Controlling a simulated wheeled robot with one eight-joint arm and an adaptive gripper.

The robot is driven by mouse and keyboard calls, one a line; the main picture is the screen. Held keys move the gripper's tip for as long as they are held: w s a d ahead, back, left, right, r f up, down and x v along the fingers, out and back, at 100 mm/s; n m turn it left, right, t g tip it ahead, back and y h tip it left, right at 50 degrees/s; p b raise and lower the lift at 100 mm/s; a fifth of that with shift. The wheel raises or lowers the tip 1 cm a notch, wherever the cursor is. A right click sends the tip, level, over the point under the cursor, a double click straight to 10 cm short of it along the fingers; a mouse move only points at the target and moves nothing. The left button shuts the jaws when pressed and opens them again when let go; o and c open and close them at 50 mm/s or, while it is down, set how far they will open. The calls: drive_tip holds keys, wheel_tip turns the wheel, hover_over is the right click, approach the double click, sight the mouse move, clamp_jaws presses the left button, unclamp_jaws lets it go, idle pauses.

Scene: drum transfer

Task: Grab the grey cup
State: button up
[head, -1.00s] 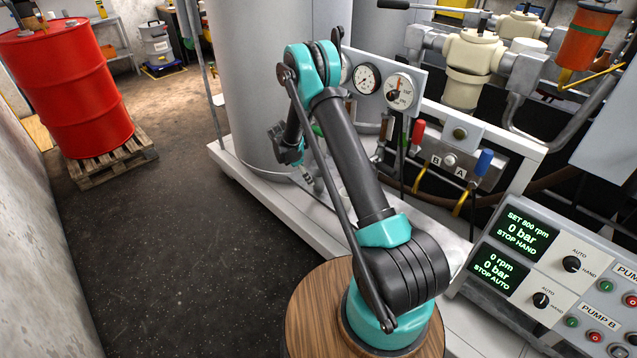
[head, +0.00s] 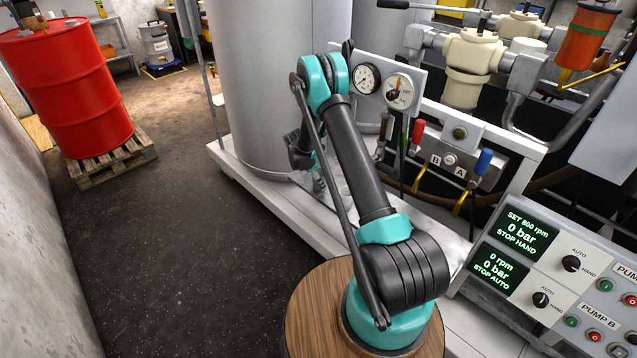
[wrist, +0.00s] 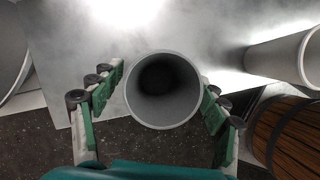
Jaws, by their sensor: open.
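The grey cup (wrist: 162,92) is in the middle of the wrist view, its round open mouth facing the camera and its inside dark. My gripper (wrist: 159,84) is open, with one green-padded finger on the left of the cup and one on the right. The fingers look close to the cup's rim; I cannot tell whether either touches it. In the head view my gripper (head: 318,182) is low behind my forearm, over the white platform, mostly hidden. The cup is not clearly visible there.
The white platform (head: 262,198) carries a large grey tank (head: 262,85) beside my arm. Gauges (head: 399,90) and a valve block (head: 450,160) stand to the right. A red drum (head: 68,90) on a pallet stands far left. The dark floor between is clear.

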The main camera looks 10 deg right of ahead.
drive_tip(key=c, duration=1)
drive_tip(key=shift+r, duration=0.1)
